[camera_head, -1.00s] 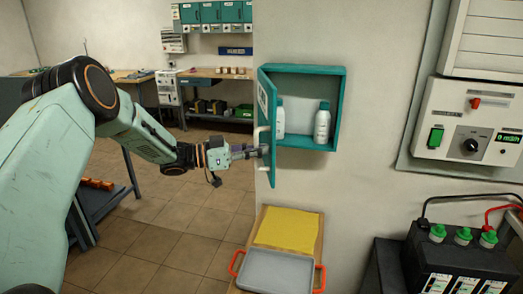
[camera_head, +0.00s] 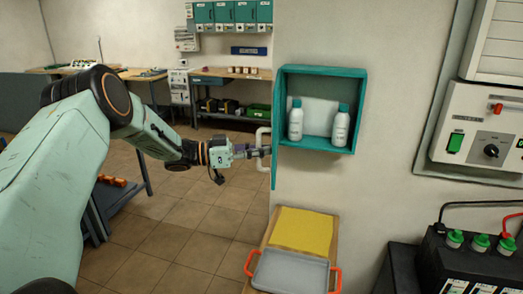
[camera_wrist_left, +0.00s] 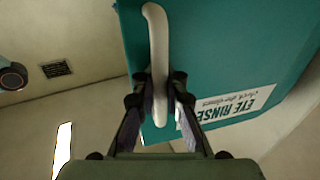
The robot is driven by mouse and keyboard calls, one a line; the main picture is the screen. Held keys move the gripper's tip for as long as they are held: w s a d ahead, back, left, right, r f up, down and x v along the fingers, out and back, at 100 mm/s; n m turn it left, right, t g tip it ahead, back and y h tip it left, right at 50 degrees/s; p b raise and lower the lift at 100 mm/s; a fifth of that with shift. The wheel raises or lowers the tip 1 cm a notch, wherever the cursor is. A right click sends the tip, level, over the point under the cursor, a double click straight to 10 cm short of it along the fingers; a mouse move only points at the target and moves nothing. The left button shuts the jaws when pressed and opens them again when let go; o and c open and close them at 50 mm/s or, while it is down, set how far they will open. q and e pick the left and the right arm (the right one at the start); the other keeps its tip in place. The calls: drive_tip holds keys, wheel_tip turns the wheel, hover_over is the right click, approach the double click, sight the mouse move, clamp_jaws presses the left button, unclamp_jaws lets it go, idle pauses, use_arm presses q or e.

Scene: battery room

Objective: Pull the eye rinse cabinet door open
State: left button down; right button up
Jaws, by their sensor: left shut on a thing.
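The teal eye rinse cabinet (camera_head: 315,146) hangs on the wall and stands open, with two white bottles with teal caps (camera_head: 340,127) inside. Its door (camera_head: 274,130) is swung out at the left and shows nearly edge-on in the head view. In the left wrist view the door's face (camera_wrist_left: 225,60) carries a white "EYE RINSE" label (camera_wrist_left: 226,106). My left gripper (camera_head: 262,151) is shut on the white door handle (camera_wrist_left: 157,50), with one finger on each side of it. My right gripper is not in view.
Below the cabinet, a grey tray with orange handles (camera_head: 290,272) and a yellow cloth (camera_head: 302,230) rest on a wooden surface. A black battery unit (camera_head: 465,265) and a wall control panel (camera_head: 490,130) are at the right. Open tiled floor (camera_head: 175,220) lies at the left.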

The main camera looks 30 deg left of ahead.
use_arm(q)
drive_tip(key=shift+d, duration=0.2)
drive_tip(key=c, duration=1.8)
unclamp_jaws()
drive_tip(key=o, duration=0.4)
drive_tip(key=shift+s+r, duration=0.1)
drive_tip(key=shift+s, duration=0.1)
drive_tip(key=shift+w+a, duration=0.1)
drive_tip(key=shift+a, duration=0.15)
drive_tip(key=v, duration=1.1)
drive_tip(key=shift+s+a, duration=0.2)
drive_tip(key=shift+s, duration=0.15)
